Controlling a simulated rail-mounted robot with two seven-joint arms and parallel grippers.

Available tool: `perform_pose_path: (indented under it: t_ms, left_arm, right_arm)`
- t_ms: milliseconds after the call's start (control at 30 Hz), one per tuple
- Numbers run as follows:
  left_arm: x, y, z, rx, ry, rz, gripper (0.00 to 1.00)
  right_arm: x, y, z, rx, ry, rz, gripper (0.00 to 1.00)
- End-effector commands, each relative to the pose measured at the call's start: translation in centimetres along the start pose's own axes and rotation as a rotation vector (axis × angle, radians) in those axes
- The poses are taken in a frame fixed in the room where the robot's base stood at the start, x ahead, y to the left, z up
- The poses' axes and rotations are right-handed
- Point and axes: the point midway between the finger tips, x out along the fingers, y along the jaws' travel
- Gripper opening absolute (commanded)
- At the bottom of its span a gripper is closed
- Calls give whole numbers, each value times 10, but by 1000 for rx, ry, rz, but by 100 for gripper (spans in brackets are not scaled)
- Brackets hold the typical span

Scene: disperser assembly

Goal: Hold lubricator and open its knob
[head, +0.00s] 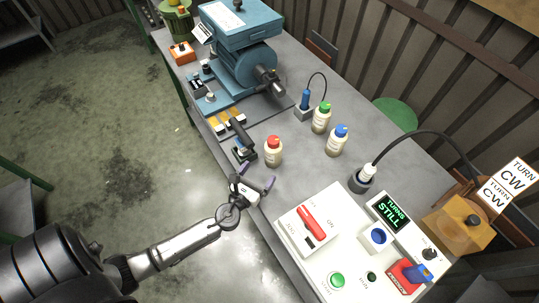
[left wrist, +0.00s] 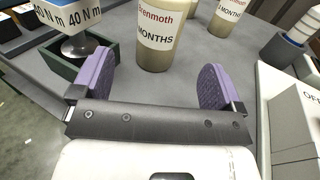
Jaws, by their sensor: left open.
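A cream bottle with a red cap (head: 273,151), which looks like a lubricator, stands upright on the grey bench. A green-capped bottle (head: 321,117) and a blue-capped bottle (head: 337,141) stand behind it. My left gripper (head: 254,177) is open and empty at the bench's front edge, a little short of the red-capped bottle. In the left wrist view a bottle (left wrist: 163,40) with a label ending in "MONTHS" stands beyond and between the purple fingers (left wrist: 157,80); its cap is out of frame. My right gripper is not in view.
A torque tool in a dark holder (head: 243,152) stands close left of the red-capped bottle. A white control panel (head: 323,250) with a red switch lies to the right. A blue motor machine (head: 243,72) stands at the back left. A dark cup with a cable (head: 361,182) is right.

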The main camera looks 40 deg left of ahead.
Motion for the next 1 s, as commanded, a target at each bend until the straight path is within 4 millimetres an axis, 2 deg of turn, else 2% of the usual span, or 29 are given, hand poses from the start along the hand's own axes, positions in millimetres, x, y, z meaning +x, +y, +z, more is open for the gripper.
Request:
perform_pose_path:
  t_ms: [33, 200, 500, 700, 1000]
  left_arm:
    - [11, 0, 2, -2, -2, 2, 93]
    - [41, 0, 2, -2, -2, 1, 93]
    - [79, 0, 0, -2, 0, 1, 93]
    - [90, 0, 0, -3, 1, 1, 93]
    - [93, 0, 0, -3, 0, 1, 93]
  right_arm:
    - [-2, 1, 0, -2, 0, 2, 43]
    - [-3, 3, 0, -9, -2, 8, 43]
    - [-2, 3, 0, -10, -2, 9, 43]
    - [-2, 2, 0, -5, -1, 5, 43]
    - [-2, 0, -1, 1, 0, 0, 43]
